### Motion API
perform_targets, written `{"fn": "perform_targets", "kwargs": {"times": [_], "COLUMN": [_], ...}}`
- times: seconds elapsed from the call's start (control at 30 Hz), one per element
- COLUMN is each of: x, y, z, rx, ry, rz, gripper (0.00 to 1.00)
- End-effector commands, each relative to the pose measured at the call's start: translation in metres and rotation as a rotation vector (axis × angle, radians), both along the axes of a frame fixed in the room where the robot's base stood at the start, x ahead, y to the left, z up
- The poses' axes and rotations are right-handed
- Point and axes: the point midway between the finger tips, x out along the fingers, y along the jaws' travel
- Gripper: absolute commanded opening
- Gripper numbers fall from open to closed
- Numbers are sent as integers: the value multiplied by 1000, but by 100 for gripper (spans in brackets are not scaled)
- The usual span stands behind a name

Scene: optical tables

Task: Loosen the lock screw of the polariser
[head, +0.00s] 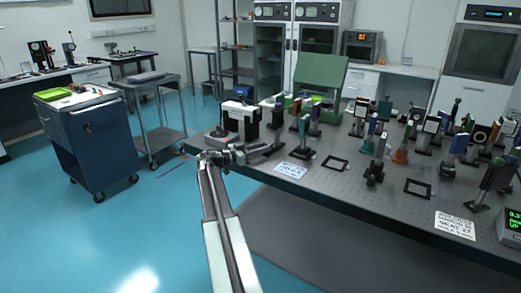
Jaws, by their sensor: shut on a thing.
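My gripper (262,150) is at the left end of the perforated optical table (330,180), pointing right from the end of my arm. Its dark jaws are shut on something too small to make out. A white and black instrument (240,122) stands just behind it. Several post-mounted optics stand to its right, among them a green-topped mount (304,127). I cannot tell which of them is the polariser, and no lock screw can be made out at this size.
A printed card (290,170) and a black frame (335,163) lie near the table's front edge. Many mounts crowd the right side. A green panel (318,75) stands behind. A blue drawer cart (88,140) and a grey trolley (158,120) stand left; the floor between is clear.

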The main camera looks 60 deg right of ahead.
Motion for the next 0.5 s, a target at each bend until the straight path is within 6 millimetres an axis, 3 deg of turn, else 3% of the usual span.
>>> {"fn": "perform_targets", "kwargs": {"times": [0.07,0.1,0.17,0.5], "x": [-1,-1,-1,0], "y": [-2,-2,-2,1], "z": [1,1,1,0], "rx": [-2,-2,-2,0], "ry": [1,1,1,0], "rz": [1,1,1,1], "gripper": [0,29,45,48]}}
